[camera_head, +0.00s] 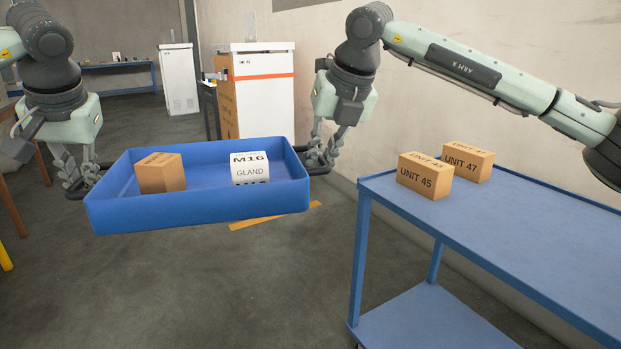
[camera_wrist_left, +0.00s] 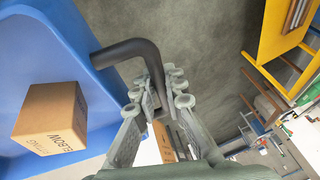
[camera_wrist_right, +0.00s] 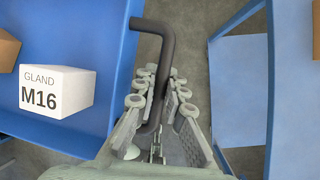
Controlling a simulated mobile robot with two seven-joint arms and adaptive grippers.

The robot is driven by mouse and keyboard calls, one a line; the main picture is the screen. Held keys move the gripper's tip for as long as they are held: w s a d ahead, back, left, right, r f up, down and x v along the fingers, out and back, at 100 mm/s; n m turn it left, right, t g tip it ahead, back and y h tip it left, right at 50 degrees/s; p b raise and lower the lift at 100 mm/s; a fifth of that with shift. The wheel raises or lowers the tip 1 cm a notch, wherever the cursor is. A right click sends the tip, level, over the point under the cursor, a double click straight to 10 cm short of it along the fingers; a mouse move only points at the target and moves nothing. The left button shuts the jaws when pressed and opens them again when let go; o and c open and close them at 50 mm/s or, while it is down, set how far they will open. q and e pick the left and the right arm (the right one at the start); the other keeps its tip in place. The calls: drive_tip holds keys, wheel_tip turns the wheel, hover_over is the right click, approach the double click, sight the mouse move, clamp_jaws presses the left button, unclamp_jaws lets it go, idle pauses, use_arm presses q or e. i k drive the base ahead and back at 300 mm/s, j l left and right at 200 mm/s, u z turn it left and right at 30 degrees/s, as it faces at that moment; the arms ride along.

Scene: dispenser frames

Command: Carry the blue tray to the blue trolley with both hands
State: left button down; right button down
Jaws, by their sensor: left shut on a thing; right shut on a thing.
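The blue tray (camera_head: 200,212) hangs in the air over the floor, roughly level, between my two arms. It holds a brown box (camera_head: 161,174) at its left and a white box (camera_head: 250,168) marked M16 GLAND at its right. My left gripper (camera_head: 80,182) is shut on the dark handle (camera_wrist_left: 128,48) at the tray's left end. My right gripper (camera_head: 322,158) is shut on the dark handle (camera_wrist_right: 163,70) at its right end. The blue trolley (camera_head: 480,217) stands to the right of the tray, apart from it.
Two brown boxes, UNIT 45 (camera_head: 425,176) and UNIT 47 (camera_head: 467,161), stand on the trolley's top at its far left. The rest of the visible top is bare. A white cabinet (camera_head: 265,95) stands behind the tray. A yellow-topped piece (camera_wrist_left: 285,30) shows in the left wrist view.

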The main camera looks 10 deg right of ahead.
sight(595, 248)
drive_tip(key=i+z, duration=0.15)
drive_tip(key=z, duration=0.3)
drive_tip(key=i+z, duration=0.1)
drive_tip(key=z, duration=0.3)
drive_tip(key=i+j+z, duration=0.1)
drive_tip(key=z, duration=0.35)
drive_tip(key=i+j+z, duration=0.1)
drive_tip(key=z, duration=0.3)
drive_tip(key=i+z, duration=0.25)
drive_tip(key=z, duration=0.15)
drive_tip(key=i+j+z, duration=0.2)
drive_tip(key=z, duration=0.15)
drive_tip(key=i, duration=0.05)
